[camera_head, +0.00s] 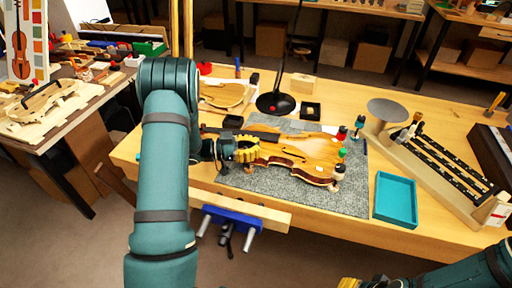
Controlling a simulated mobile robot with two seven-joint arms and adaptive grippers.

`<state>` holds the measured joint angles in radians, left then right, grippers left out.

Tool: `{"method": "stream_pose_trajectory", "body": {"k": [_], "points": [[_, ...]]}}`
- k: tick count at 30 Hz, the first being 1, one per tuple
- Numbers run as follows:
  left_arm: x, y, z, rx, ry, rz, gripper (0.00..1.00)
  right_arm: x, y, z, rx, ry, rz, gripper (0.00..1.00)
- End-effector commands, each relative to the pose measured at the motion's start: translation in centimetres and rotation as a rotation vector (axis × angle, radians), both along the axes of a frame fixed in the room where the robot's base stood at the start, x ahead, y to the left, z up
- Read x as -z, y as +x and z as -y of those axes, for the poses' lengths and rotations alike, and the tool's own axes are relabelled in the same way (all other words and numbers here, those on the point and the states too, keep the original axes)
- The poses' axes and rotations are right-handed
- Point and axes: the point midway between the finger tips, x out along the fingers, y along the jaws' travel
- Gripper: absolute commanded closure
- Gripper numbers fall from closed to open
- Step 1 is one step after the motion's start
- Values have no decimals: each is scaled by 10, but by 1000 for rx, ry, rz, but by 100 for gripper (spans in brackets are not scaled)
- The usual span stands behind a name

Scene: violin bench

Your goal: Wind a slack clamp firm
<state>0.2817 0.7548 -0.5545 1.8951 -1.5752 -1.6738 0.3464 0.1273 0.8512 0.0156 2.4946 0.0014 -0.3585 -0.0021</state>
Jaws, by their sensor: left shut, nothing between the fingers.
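A violin body (310,150) lies on a grey mat (230,178) on the bench. Small clamps stand at its right end: one with a red top (341,132), one with a green top (342,153) and a pale, dark-bottomed one (338,172). A blue-topped piece (359,122) stands just right of them. I cannot tell which clamp is slack. My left gripper (249,149), with yellow fingers, is shut and empty over the violin's left part, apart from these clamps. It hides part of the violin. My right gripper (350,283) shows only as a yellow bit at the bottom edge.
A teal tray (396,200) sits right of the mat. A wooden rack with black strips (447,165) and a round grey disc (388,110) stand further right. A black lamp base (276,103) stands behind the violin. A blue vise (232,218) is on the bench's front edge.

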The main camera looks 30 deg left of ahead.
Motion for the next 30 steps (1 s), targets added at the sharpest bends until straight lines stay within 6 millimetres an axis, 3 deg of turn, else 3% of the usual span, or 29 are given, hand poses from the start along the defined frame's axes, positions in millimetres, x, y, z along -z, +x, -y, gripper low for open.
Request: {"method": "stream_pose_trajectory", "body": {"k": [12, 13, 18, 30], "points": [[-3, 1, -6, -8, 6, 8, 100, 0, 0, 0, 0, 0, 0, 53], [-3, 2, -6, -8, 6, 9, 96, 0, 0, 0, 0, 0, 0, 53], [-2, 1, -5, -5, 5, 7, 41, 0, 0, 0, 0, 0, 0, 53], [-1, -3, -7, -1, 2, 3, 41, 0, 0, 0, 0, 0, 0, 53]]}}
